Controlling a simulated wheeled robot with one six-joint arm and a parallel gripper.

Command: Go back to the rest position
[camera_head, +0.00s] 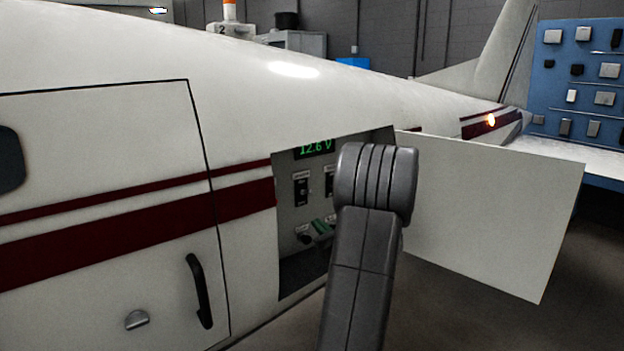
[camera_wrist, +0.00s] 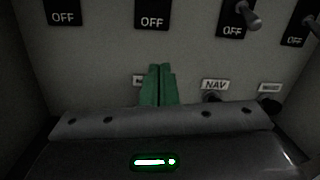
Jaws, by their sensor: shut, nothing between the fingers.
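My gripper (camera_wrist: 158,70) shows in the wrist view as two green fingers pressed together, with nothing between them. They point at the grey switch panel (camera_wrist: 110,55) and cover part of a label; whether they touch the panel I cannot tell. In the head view the green fingers (camera_head: 321,226) are inside the open bay of the white aircraft (camera_head: 240,130), in front of the panel's lower part. My grey arm hides the right part of the bay.
The bay's door panel (camera_head: 490,215) stands open to the right of my arm. A lit display (camera_head: 315,148) reads 12.6 V. Toggle switches (camera_wrist: 250,15) and a NAV label (camera_wrist: 215,85) are near the fingers. A blue tool board (camera_head: 580,80) stands at the back right.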

